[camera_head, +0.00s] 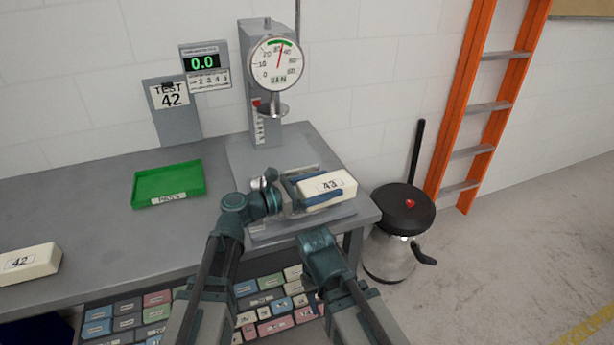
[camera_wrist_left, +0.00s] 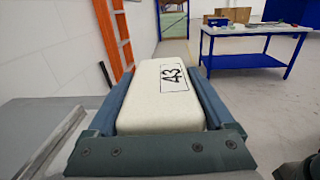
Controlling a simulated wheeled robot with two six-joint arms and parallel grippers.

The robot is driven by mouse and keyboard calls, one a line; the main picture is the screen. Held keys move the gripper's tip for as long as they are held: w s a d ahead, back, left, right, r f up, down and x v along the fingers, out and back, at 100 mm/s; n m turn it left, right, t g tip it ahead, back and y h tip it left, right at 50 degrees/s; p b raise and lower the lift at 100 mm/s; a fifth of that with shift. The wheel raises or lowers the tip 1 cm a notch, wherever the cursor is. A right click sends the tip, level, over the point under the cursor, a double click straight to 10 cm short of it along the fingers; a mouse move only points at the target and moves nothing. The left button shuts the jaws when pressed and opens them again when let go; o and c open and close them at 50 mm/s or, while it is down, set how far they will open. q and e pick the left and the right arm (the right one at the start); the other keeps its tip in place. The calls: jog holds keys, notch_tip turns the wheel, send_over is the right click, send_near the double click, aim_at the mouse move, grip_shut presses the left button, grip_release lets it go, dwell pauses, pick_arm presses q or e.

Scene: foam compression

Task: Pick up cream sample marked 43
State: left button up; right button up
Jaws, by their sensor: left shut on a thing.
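The cream sample marked 43 (camera_head: 333,185) is a pale block with a black number on a white label. My left gripper (camera_head: 318,191) is shut on it, with blue fingers along its sides, over the bench's right end by the press base. Whether the block touches anything below cannot be told. In the left wrist view the sample (camera_wrist_left: 158,108) lies between the two fingers of the left gripper (camera_wrist_left: 160,100), its 43 label facing up. My right arm shows at the bottom of the head view, but its gripper does not show.
A press with a dial (camera_head: 276,62) stands behind the sample. A green tray (camera_head: 168,184) and a cream block marked 42 (camera_head: 28,262) are on the bench to the left. Several coloured blocks lie on a lower shelf. A black-lidded bin (camera_head: 403,210) and orange ladder (camera_head: 467,105) are right.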

pick_arm(q)
jog(key=shift+s+d+r, duration=0.15)
jog(key=shift+s+d, duration=0.7)
jog(key=shift+d, duration=0.1)
jog(key=shift+s+d+r, duration=0.1)
jog(key=shift+s+d, duration=0.75)
jog(key=shift+d, duration=0.1)
